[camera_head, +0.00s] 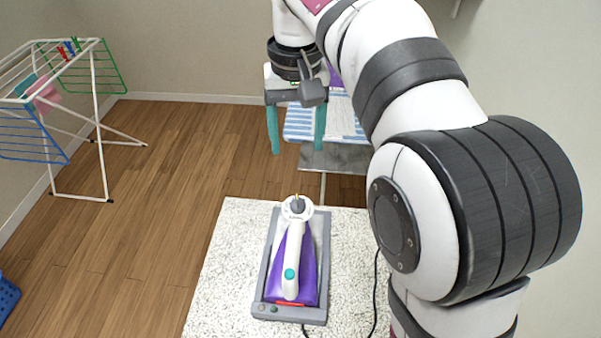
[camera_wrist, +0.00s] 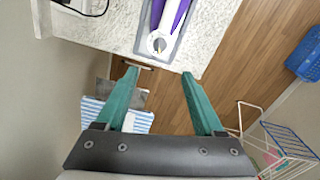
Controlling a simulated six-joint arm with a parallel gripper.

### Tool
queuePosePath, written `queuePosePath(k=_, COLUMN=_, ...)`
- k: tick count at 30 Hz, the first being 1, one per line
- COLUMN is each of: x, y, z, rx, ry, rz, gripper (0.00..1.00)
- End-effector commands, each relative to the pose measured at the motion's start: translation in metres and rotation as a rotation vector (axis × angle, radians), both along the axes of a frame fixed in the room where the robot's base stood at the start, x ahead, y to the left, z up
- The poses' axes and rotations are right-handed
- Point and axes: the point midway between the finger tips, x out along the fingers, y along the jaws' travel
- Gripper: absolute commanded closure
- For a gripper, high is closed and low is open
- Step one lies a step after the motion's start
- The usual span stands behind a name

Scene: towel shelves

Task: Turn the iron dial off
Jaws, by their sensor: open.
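A purple and white iron (camera_head: 291,247) lies on a grey stand (camera_head: 265,262) on the speckled white counter. Its round white dial (camera_head: 297,207), with a dark middle and a small yellow mark, is at the far end of the iron. In the wrist view the dial (camera_wrist: 157,43) shows near the top, just beyond the fingertips, with part of the iron (camera_wrist: 170,18). My gripper (camera_head: 298,148) is open and empty, its teal fingers pointing down past the counter's far edge. The gripper (camera_wrist: 159,73) does not touch the dial.
The speckled counter (camera_head: 230,240) has a black cord (camera_head: 373,300) to the iron's right. Blue-striped cloth (camera_head: 300,122) lies beyond, behind my fingers. A drying rack (camera_head: 95,100) stands at the left on open wood floor. A blue basket (camera_head: 6,297) is at the lower left.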

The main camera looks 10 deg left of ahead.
Motion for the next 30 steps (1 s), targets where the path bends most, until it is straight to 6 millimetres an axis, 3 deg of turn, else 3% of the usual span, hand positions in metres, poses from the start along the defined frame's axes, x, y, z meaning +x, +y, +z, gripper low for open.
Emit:
queuePosePath(k=5, x=-0.001, y=0.0, z=-0.022, rx=-0.002, ry=0.005, rz=0.047, gripper=0.3)
queuePosePath(k=12, x=-0.001, y=0.0, z=-0.094, rx=-0.001, ry=0.006, rz=0.045, gripper=0.3)
queuePosePath(k=18, x=-0.001, y=0.0, z=-0.14, rx=0.0, ry=0.002, rz=0.044, gripper=0.3)
queuePosePath(k=23, x=0.0, y=0.0, z=-0.156, rx=0.001, ry=-0.001, rz=0.043, gripper=0.3)
queuePosePath(k=30, x=0.0, y=0.0, z=-0.158, rx=0.001, ry=-0.001, rz=0.043, gripper=0.3)
